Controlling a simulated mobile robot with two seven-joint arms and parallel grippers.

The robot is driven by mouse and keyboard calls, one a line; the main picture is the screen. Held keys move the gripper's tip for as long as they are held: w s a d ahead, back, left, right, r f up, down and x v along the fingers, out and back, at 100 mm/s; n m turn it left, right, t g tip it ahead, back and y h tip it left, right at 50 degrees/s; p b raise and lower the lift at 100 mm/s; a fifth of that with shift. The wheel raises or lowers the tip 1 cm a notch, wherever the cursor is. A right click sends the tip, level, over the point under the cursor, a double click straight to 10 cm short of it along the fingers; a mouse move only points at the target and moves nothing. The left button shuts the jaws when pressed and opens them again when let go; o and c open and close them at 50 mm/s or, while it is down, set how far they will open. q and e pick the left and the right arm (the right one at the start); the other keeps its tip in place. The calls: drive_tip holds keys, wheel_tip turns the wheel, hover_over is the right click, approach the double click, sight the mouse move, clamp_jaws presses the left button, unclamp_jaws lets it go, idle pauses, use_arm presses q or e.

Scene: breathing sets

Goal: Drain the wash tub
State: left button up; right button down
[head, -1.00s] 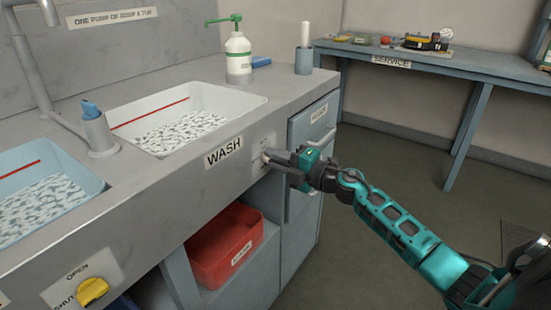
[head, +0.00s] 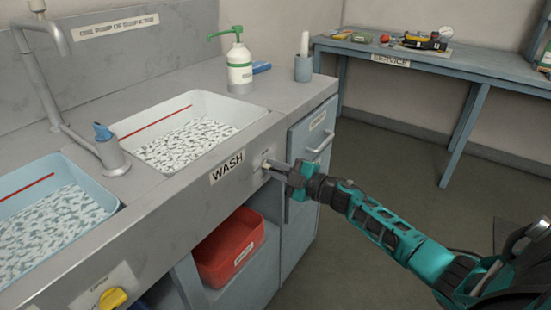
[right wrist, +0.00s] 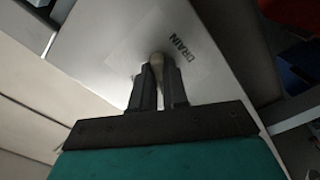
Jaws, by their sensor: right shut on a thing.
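The white wash tub (head: 250,106) is set into the counter and holds water with a speckled surface, with a red line on its inner wall. A WASH label (head: 227,168) is on the counter front below it. My right gripper (head: 267,165) is at the counter front, right of that label. In the right wrist view its two fingers (right wrist: 157,85) are shut on a small pale knob (right wrist: 156,59) beside the word DRAIN (right wrist: 186,47). The fingers hide part of the knob. My left gripper is not in view.
A second, blue tub (head: 112,204) with water is at the left, with a yellow valve handle (head: 112,298) below. A pump bottle (head: 239,65) stands behind the wash tub. A red bin (head: 228,250) sits under the counter.

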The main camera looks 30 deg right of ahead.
use_arm(q)
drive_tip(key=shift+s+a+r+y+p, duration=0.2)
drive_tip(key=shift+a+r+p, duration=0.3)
drive_tip(key=shift+p, duration=0.55)
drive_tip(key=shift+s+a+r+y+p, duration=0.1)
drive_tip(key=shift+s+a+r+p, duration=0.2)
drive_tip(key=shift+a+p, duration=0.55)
use_arm(e)
drive_tip(key=shift+m, duration=3.3)
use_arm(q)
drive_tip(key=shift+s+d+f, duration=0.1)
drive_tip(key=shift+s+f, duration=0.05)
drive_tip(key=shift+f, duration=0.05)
use_arm(e)
drive_tip(key=c, duration=1.1)
unclamp_jaws()
drive_tip(key=shift+c, duration=0.2)
use_arm(q)
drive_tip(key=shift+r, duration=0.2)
drive_tip(key=shift+p, duration=0.3)
